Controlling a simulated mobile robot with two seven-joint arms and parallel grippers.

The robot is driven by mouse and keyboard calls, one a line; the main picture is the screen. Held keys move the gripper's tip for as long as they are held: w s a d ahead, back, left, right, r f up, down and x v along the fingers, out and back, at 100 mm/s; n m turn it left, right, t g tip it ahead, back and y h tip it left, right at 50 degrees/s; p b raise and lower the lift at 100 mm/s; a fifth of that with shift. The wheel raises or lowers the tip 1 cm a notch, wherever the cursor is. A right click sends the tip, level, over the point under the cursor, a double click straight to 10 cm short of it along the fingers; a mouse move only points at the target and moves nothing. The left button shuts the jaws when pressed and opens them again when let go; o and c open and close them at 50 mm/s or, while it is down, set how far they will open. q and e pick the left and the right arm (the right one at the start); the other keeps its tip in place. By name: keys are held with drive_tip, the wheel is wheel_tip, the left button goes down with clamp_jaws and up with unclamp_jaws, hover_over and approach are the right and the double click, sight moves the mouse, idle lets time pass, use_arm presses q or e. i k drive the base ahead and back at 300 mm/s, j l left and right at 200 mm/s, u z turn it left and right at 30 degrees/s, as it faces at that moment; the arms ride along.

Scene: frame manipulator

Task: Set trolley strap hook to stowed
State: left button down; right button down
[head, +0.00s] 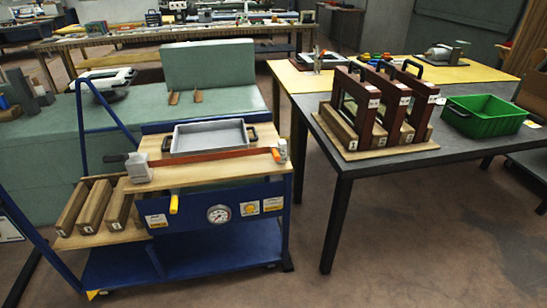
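The blue trolley (210,248) with a wooden top stands at left centre. A reddish-brown strap (208,158) runs across its top, in front of a grey tray (210,138). The strap's right end has a small orange piece (277,155), which may be the hook; its setting is too small to tell. A grey block with a dark handle (139,167) is at the strap's left end. A yellow handle (173,203) sticks out at the trolley's front, by a round gauge (218,214). Neither of my grippers is in view.
Several numbered wooden blocks (95,207) lie on the trolley's lower left shelf. The dark table (385,164) at right holds upright brown frames (366,110) and a green crate (484,117). Floor between trolley and table is clear.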

sight(276, 156)
drive_tip(key=i+l, duration=0.75)
